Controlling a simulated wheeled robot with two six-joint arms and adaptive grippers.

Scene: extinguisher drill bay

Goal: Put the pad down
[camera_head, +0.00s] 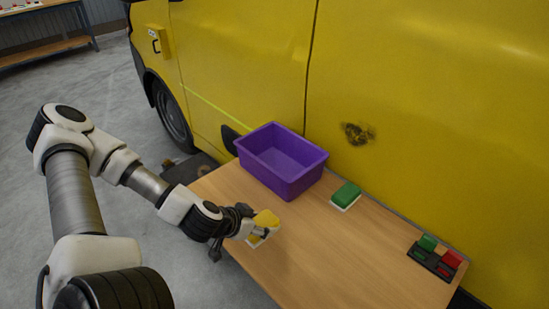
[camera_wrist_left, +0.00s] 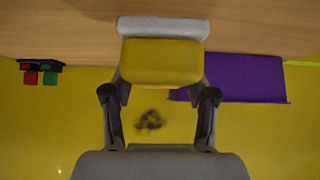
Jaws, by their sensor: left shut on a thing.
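A yellow pad (camera_head: 265,219) with a pale underside is held in my left gripper (camera_head: 254,227), over the left front part of the wooden table (camera_head: 315,250). In the left wrist view the yellow pad (camera_wrist_left: 162,62) sits between the two fingers of my left gripper (camera_wrist_left: 160,95), with its pale layer turned toward the table. I cannot tell whether the pad touches the table top. My right gripper is not in view.
A purple open bin (camera_head: 283,160) stands at the back of the table, empty as far as I see. A green pad (camera_head: 346,194) lies right of it. A dark tray with green and red blocks (camera_head: 435,258) is at the right end. A yellow van (camera_head: 420,100) with a dark smudge (camera_head: 358,134) stands behind. The table's middle is clear.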

